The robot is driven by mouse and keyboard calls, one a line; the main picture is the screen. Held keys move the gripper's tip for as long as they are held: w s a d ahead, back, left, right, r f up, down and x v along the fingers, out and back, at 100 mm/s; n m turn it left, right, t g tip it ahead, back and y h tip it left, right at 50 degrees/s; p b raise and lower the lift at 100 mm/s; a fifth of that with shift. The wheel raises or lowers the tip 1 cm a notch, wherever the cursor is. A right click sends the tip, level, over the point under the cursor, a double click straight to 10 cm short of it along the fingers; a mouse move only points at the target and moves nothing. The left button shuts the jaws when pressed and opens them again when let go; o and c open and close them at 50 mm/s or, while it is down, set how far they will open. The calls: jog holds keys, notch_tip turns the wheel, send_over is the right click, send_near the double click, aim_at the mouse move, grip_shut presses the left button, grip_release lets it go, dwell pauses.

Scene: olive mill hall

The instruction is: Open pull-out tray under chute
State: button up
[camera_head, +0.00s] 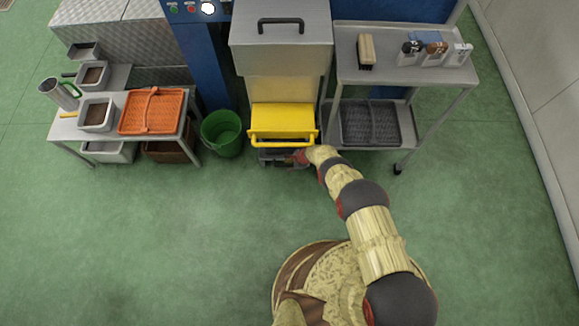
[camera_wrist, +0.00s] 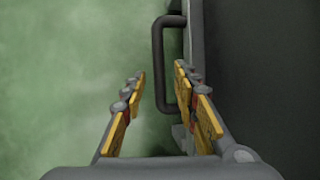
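The yellow chute (camera_head: 283,119) sticks out low on the front of a steel machine, with a yellow bar along its lower edge. The dark grey pull-out tray (camera_head: 268,156) shows low beneath it, partly hidden by the chute and my gripper (camera_head: 301,157). In the wrist view the tray's grey front edge (camera_wrist: 196,35) and dark inside (camera_wrist: 262,75) fill the right. Its dark bar handle (camera_wrist: 159,65) stands off that edge. My gripper (camera_wrist: 160,72) is open, with the handle bar appearing between its yellow fingertips. I cannot tell whether either finger touches it.
A green bucket (camera_head: 223,133) stands left of the chute. Left of it, a low table (camera_head: 70,130) holds an orange crate (camera_head: 152,111) and containers. A grey shelf cart (camera_head: 400,72) stands close on the right, a dark crate (camera_head: 371,123) on its lower shelf. The green floor in front is clear.

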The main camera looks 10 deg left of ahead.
jog(key=shift+c, duration=1.4)
grip_shut()
